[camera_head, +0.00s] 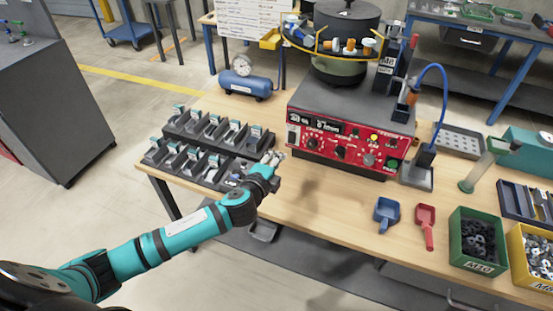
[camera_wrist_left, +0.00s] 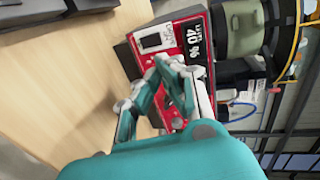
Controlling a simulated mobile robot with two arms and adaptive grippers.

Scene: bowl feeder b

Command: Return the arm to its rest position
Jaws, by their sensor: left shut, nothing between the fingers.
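My left arm, teal, reaches in from the lower left in the head view. Its gripper (camera_head: 272,160) is above the wooden table, just right of the black sorting bins (camera_head: 215,170) and left of the red control box (camera_head: 335,147). In the left wrist view the gripper's fingers (camera_wrist_left: 160,68) are shut with nothing between them. They point toward the red control box (camera_wrist_left: 192,45), apart from it as far as I can tell. My right gripper is in neither view.
The bowl feeder (camera_head: 345,40) stands on the control box. A blue scoop (camera_head: 386,213), a red scoop (camera_head: 425,225), a green bin (camera_head: 455,262) and a yellow bin (camera_head: 517,265) stand at the right. The table's middle front (camera_head: 320,205) is clear.

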